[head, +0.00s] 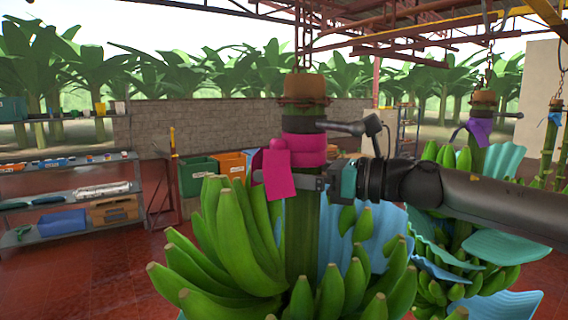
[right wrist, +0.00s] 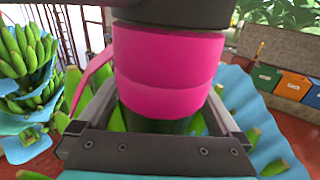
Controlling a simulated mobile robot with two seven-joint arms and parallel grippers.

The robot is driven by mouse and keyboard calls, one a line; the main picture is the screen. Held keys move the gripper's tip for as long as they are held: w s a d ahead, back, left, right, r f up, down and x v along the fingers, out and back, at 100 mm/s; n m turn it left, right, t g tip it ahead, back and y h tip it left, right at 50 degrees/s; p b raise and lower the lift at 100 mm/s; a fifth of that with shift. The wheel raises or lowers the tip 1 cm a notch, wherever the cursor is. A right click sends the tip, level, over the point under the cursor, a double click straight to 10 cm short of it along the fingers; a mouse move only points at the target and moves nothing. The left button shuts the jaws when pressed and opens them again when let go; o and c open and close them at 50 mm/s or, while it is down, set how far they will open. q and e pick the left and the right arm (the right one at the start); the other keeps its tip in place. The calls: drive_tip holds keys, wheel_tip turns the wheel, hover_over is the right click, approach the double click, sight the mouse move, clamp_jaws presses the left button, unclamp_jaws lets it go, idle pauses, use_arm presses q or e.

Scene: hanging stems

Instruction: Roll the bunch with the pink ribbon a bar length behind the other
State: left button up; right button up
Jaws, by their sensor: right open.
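The bunch (head: 240,245) with the pink ribbon (head: 303,150) hangs upright in the middle of the head view; its ribbon tail hangs down the left side. My right gripper (head: 290,184) reaches in from the right at its stem, just below the ribbon wrap. In the right wrist view the open fingers (right wrist: 157,95) stand either side of the stem and ribbon (right wrist: 165,70). Contact cannot be told. The other bunch (head: 455,250), with a purple ribbon (head: 479,130), hangs farther back at right, partly behind my arm. My left gripper is out of view.
A dark bar (head: 340,127) sticks out right from the pink-ribbon stem, above my gripper. More stems (head: 548,145) hang at far right. Shelves (head: 70,190) stand left; green (head: 198,175) and orange bins (head: 230,163) stand by the back wall. Red floor shows free at left.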

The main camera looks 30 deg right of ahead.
clamp_jaws()
idle(0.8)
